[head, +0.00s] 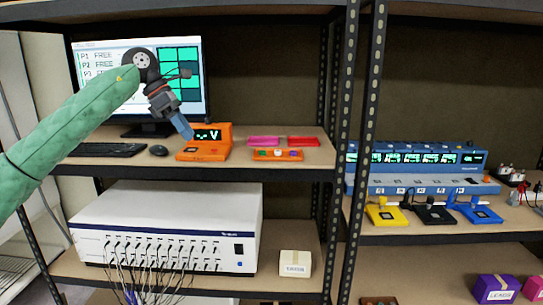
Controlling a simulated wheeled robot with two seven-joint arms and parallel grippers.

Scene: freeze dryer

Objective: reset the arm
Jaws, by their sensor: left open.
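My left arm comes in from the left in a green sleeve, raised in front of the monitor (100,58). My left gripper (183,128) points down and to the right, with its blue-grey fingers just above and left of an orange meter (212,136) on the shelf. It is open, and I see nothing held in it. I cannot tell whether the fingertips touch the meter. My right arm and gripper are not in view.
A keyboard (107,150) and mouse (158,150) lie on the upper left shelf (310,158), with an orange button box (277,154). Below stands a white cabled unit (170,222) and a box (295,263). A blue instrument (425,185) stands beyond the rack post (362,130).

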